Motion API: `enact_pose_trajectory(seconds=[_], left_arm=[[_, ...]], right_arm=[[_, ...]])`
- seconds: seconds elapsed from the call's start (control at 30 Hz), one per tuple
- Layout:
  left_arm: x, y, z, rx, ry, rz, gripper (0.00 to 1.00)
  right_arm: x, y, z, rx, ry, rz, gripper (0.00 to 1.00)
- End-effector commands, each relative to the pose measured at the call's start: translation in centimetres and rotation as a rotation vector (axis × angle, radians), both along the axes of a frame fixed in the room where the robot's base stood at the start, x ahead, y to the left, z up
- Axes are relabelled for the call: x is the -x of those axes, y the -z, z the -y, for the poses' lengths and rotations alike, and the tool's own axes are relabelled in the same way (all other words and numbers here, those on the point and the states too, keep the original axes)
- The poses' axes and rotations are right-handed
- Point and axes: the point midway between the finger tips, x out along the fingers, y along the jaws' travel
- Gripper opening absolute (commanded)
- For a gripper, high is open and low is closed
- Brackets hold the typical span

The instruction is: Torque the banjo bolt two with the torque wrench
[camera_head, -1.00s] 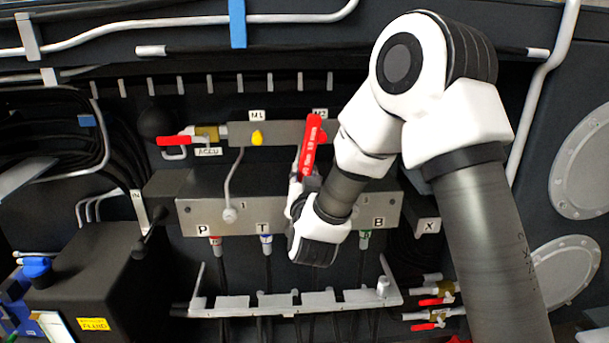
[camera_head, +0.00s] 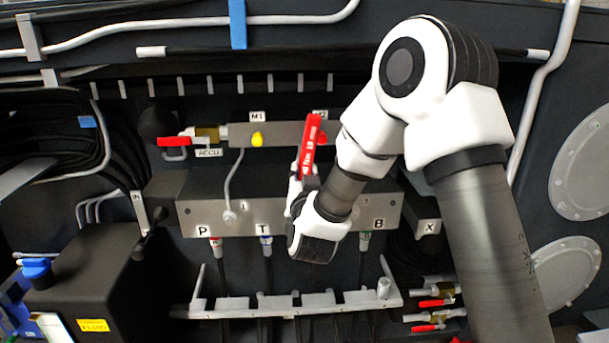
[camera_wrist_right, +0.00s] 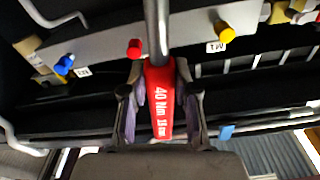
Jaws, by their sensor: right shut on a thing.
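The torque wrench (camera_head: 310,145) has a red handle marked 40 Nm and stands nearly upright in the head view, in front of the grey manifold block (camera_head: 262,187). My right gripper (camera_wrist_right: 158,82) is shut on the wrench's red handle (camera_wrist_right: 160,100), with one finger on each side. In the wrist view, the wrench's metal shaft runs up out of the frame. Its head is not visible. Banjo bolt two cannot be made out; my right gripper and arm cover that part of the block. A banjo fitting (camera_head: 229,216) with a thin pipe sits near label 1. My left gripper is not in view.
An upper bar (camera_head: 285,133) carries a yellow cap (camera_head: 257,138) and a red cap, labelled M1 and M2. A grey bracket rail (camera_head: 290,303) runs below the block. Hoses hang between them. A black box (camera_head: 90,275) stands at lower left, and red-handled valves (camera_head: 430,327) are at lower right.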

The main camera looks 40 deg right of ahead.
Motion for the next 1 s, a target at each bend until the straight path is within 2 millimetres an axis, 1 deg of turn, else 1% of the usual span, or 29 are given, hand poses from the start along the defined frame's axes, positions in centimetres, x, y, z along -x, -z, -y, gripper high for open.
enact_pose_trajectory(seconds=[0.4, 0.7, 0.83, 1.0], left_arm=[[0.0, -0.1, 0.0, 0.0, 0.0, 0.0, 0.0], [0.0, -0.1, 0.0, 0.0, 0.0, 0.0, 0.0], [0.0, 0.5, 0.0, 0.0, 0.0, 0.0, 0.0], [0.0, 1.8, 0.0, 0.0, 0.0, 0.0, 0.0]], right_arm=[[-1.0, -0.1, 0.7, 0.001, 0.001, 0.003, 0.0], [-1.1, -0.1, 0.7, 0.001, 0.001, 0.003, 0.0], [-0.8, 0.3, 1.2, -0.027, 0.002, 0.021, 0.0], [0.0, 0.8, 2.4, -0.109, 0.003, 0.07, 0.0]])
